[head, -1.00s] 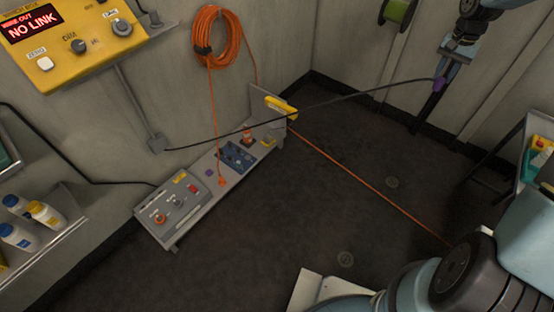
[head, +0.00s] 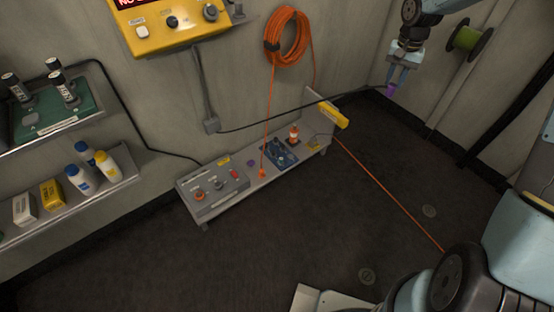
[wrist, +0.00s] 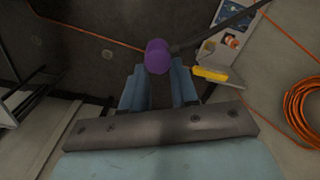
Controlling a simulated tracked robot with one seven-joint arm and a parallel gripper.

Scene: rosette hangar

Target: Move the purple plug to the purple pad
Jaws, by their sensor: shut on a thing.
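The purple plug (head: 391,89) is on the end of a black cable, held at my gripper (head: 397,76) in the upper right of the head view. In the wrist view the plug (wrist: 157,56) sits at the tips of my gripper (wrist: 158,80), whose jaws are shut on it. The black cable runs from the plug left to a grey wall fitting (head: 211,126). The purple pad (head: 251,163) is a small round spot on the low grey bench (head: 222,200), between a grey control box and an orange plug. My gripper is right of the pad and above the floor.
The bench also bears the grey control box (head: 213,194), a blue board (head: 279,153) and an orange-and-white item (head: 294,135). A yellow item (head: 333,115) is at its end panel. An orange cable (head: 390,195) crosses the floor. Shelves with bottles (head: 80,180) stand left.

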